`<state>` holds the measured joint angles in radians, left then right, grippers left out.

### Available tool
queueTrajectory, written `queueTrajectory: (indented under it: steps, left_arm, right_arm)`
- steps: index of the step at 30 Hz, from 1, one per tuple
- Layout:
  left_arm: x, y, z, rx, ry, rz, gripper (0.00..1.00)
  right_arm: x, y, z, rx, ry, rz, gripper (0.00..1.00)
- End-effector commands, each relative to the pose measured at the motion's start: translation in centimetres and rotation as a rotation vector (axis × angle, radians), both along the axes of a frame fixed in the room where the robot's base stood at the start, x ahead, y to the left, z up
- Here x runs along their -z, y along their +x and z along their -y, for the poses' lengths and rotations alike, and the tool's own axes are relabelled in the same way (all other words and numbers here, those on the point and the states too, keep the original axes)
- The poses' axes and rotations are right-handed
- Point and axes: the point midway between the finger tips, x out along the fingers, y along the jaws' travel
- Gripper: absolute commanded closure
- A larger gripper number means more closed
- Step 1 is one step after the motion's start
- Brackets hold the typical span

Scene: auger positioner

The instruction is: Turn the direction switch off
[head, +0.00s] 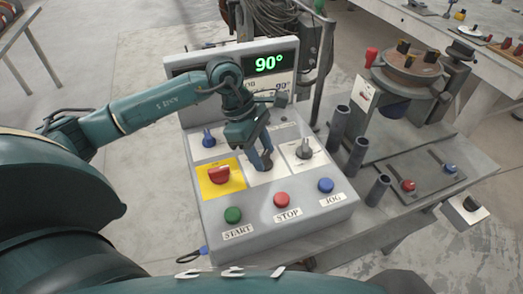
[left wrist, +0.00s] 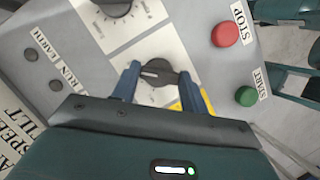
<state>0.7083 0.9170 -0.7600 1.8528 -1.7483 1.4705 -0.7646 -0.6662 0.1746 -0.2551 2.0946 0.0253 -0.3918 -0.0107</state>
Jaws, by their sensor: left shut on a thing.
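The control box (head: 325,205) stands on a table in front of me, with a lit display reading 90° at its back. The direction switch (left wrist: 157,73), a dark rotary knob on a white plate, is in the middle of the panel. My left gripper (head: 262,164) reaches down onto it from above. In the left wrist view the two blue fingers stand on either side of the knob, shut on it. A small light mark shows on the knob's left part. The gripper hides part of the knob in the head view. My right gripper is not in view.
A blue knob (head: 209,138), a grey knob (head: 304,151) and a red switch (head: 219,174) on a yellow plate surround the held knob. Green START (head: 233,214), red STOP (head: 281,199) and blue JOG (head: 325,185) buttons line the front. Dark tubes (head: 339,122) stand to the right.

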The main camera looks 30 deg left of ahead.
Motion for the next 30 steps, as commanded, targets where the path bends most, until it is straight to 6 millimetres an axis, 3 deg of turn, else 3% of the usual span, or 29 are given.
queueTrajectory:
  steps: [20, 30]
  left_arm:
    - [0.2, -0.3, 0.1, -0.509, 0.001, 0.004, 0.79]
    - [0.1, -0.3, 0.2, -0.686, 0.0, 0.002, 0.79]
  right_arm:
    - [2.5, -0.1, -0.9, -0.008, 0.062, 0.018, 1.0]
    - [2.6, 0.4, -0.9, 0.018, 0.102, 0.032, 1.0]
